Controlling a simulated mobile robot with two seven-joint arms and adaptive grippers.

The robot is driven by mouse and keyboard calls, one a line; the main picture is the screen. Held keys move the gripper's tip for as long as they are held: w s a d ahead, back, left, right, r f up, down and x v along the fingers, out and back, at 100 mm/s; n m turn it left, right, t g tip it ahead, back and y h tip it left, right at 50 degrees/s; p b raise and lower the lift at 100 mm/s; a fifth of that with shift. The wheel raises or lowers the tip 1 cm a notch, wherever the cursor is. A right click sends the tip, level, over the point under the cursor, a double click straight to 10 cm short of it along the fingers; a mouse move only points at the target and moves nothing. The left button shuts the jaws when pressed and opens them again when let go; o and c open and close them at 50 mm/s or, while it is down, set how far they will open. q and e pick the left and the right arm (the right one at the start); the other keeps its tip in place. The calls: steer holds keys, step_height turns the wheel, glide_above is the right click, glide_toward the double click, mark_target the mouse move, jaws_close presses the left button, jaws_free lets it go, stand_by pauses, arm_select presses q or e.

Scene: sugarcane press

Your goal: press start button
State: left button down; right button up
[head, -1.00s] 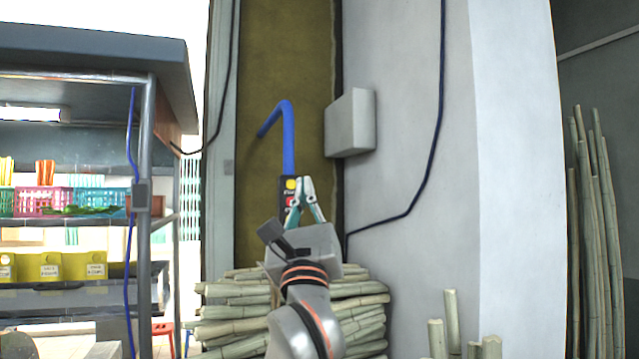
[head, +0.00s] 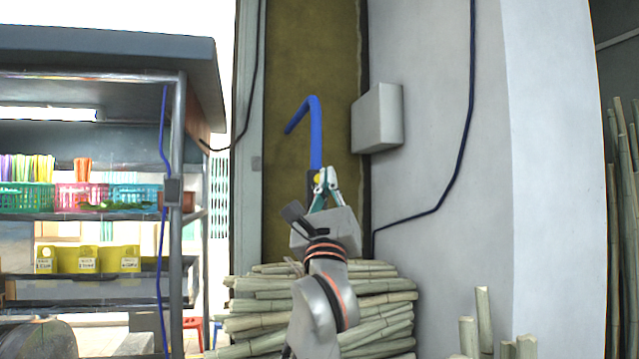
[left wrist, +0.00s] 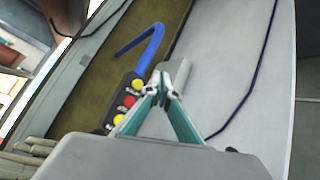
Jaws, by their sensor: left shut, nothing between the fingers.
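A black control box (head: 311,186) hangs below a bent blue pipe (head: 316,135) in front of the olive panel. In the left wrist view the box (left wrist: 124,91) shows a yellow button (left wrist: 138,84) at the top, a red button (left wrist: 129,101) below it and another yellow button (left wrist: 118,119) lower down. Its markings are too small to read, and its lower end is hidden. My left gripper (head: 327,173) is shut and empty, tips beside the upper yellow button in the head view, covering much of the box. Contact cannot be told. My right gripper is not in view.
A pile of cane (head: 260,308) lies below the box. A grey wall box (head: 377,118) and a dark cable (head: 466,130) are on the pale wall to the right. A shelf (head: 95,214) with baskets stands left.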

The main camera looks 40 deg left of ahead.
arm_select(q)
steer(key=w+a, duration=0.2)
steer(key=a, duration=0.1)
steer(key=shift+w, duration=0.25)
stand_by(0.5)
stand_by(0.9)
steer(key=shift+w+a, duration=0.25)
steer(key=shift+a, duration=0.05)
steer(key=shift+w+a, duration=0.3)
stand_by(1.0)
steer(key=shift+d, duration=0.1)
steer(key=shift+s+d, duration=0.55)
